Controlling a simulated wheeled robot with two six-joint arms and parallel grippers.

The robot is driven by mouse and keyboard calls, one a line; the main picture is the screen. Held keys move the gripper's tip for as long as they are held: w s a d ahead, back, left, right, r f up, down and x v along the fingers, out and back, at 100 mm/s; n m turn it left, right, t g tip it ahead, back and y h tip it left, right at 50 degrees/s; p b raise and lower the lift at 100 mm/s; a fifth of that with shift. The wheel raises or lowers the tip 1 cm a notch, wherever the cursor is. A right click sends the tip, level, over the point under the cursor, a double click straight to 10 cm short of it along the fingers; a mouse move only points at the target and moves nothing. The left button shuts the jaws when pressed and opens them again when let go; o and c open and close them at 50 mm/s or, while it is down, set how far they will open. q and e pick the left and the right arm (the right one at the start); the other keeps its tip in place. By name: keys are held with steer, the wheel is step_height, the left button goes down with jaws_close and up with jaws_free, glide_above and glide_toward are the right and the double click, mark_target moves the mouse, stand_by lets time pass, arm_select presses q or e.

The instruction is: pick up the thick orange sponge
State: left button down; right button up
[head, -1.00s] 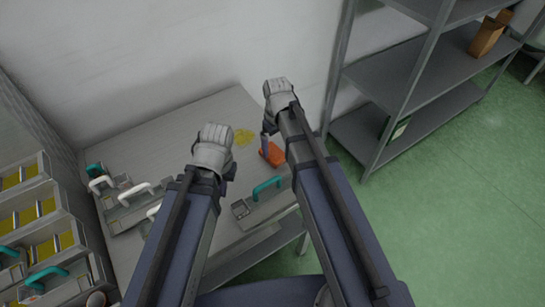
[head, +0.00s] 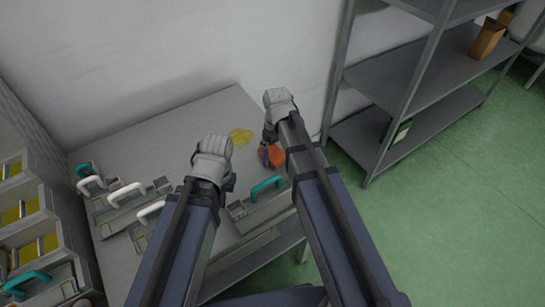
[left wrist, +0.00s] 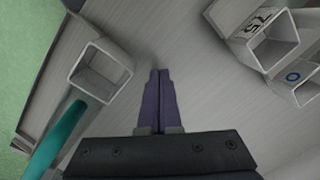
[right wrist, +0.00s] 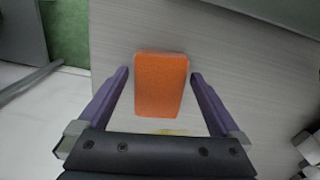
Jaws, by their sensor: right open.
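The thick orange sponge (right wrist: 161,84) lies on the grey table (head: 180,118). In the right wrist view it sits between the two spread fingers of my right gripper (right wrist: 161,78), with a gap on each side. In the head view the sponge (head: 279,156) shows partly behind my right gripper (head: 264,154), whose fingers point down over it. My left gripper (left wrist: 160,72) is shut and empty above the table; its two fingers lie together in the left wrist view. In the head view the left fingers are mostly hidden by the wrist.
Several metal tools with white and teal handles lie at the table's left and front, one with a teal handle (head: 266,187) close to the sponge. A yellow puddle-like patch (head: 241,136) lies behind. A grey shelf (head: 420,75) stands right; green floor (head: 450,200) is clear.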

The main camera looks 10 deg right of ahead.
mark_target(276, 155)
steer(key=shift+c, duration=0.4)
steer(key=c, duration=1.1)
arm_select(q)
steer(key=shift+r, duration=0.15)
arm_select(e)
steer(key=shift+r, duration=0.15)
